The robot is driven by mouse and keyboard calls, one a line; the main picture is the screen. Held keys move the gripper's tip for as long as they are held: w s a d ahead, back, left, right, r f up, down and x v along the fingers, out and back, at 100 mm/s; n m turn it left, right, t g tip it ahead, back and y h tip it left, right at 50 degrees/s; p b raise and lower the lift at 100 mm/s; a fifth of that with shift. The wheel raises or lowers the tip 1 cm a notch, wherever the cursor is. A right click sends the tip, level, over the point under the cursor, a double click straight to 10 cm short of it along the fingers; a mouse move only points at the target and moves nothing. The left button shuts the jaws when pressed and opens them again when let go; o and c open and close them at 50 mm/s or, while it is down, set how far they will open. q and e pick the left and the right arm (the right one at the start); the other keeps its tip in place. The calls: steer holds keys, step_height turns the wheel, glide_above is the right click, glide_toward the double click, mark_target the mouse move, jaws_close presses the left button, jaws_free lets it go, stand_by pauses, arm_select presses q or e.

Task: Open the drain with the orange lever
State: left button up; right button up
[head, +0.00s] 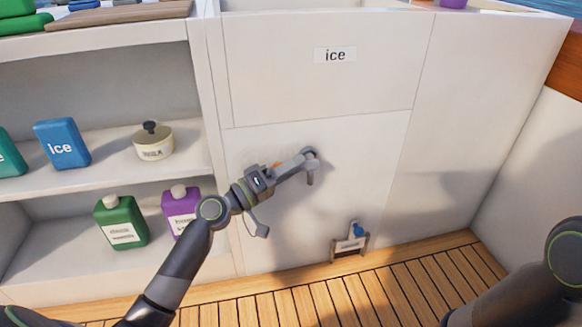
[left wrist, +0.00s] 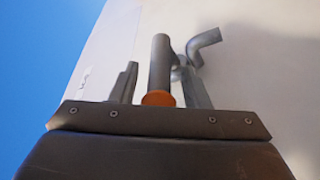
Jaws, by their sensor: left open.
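The drain fitting is on the white front panel below the "ice" label; its grey bent spout (head: 311,172) hangs down, and it shows in the left wrist view (left wrist: 206,39). The lever (left wrist: 159,65) is a grey bar with an orange end, and it lies between my left gripper's two fingers. In the head view only a bit of orange (head: 277,165) shows behind my gripper. My left gripper (head: 290,168) is open around the lever; I cannot tell whether a finger touches it. My right arm is at the right edge, its gripper out of view.
Shelves at left hold a blue "ice" box (head: 62,144), a lidded pot (head: 154,142), a green bottle (head: 121,224) and a purple bottle (head: 181,205). A small bracket with a blue part (head: 350,242) is low on the panel. The slatted floor (head: 400,285) is clear.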

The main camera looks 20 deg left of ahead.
arm_select(q)
jaws_close()
stand_by(0.3)
